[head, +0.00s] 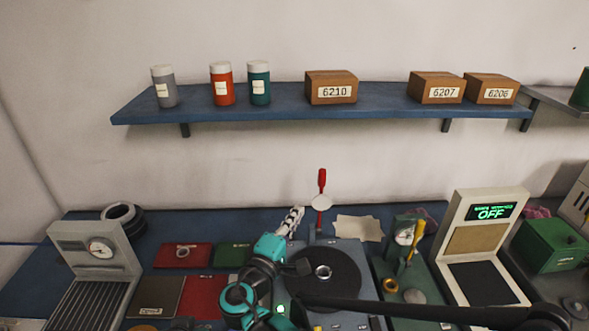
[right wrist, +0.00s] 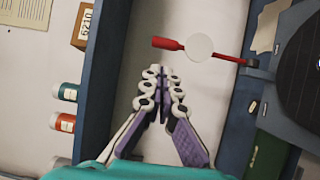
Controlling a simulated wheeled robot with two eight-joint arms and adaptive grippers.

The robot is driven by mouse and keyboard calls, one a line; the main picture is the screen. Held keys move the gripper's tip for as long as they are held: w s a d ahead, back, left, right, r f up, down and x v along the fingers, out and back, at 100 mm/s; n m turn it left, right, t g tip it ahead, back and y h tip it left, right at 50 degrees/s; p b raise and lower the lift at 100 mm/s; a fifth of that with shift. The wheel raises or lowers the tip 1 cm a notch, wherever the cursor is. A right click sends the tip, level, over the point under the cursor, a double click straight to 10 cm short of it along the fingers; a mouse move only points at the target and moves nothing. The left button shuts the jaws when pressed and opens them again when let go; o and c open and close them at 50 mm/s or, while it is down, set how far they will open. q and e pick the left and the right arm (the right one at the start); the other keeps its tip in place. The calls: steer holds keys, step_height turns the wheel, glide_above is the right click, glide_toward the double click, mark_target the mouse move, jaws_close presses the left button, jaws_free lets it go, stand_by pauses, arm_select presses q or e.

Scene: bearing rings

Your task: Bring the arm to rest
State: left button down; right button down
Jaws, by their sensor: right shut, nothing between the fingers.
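My right gripper (head: 295,214) is shut and empty, raised above the back of the bench, left of the round black plate. Its teal wrist (head: 270,246) and arm come up from the bottom middle. In the right wrist view the fingers of the gripper (right wrist: 163,74) meet at their tips with nothing between them. The red-handled tool with a white disc (right wrist: 199,47) is beyond the fingertips there, apart from them. My left gripper is not in view.
The black plate (head: 340,280) carries a small ring (head: 323,271). Red (head: 182,256) and green trays lie left of the wrist. The blue shelf (head: 290,114) holds bottles and boxes.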

steer(key=s+d+f+m+g+y, duration=0.1)
steer(key=s+d+f+m+g, duration=0.25)
steer(key=d, duration=0.45)
steer(key=s+d+f+m+g+y, duration=0.1)
steer(key=s+d+f+m+g, duration=0.1)
steer(key=s+d+f+g, duration=0.4)
steer(key=s+f+m+y, duration=0.5)
steer(key=s+m+y, duration=0.1)
steer(key=s, duration=0.4)
steer(key=shift+s+d+m, duration=0.25)
steer(key=shift+m, duration=0.2)
steer(key=shift+f, duration=0.1)
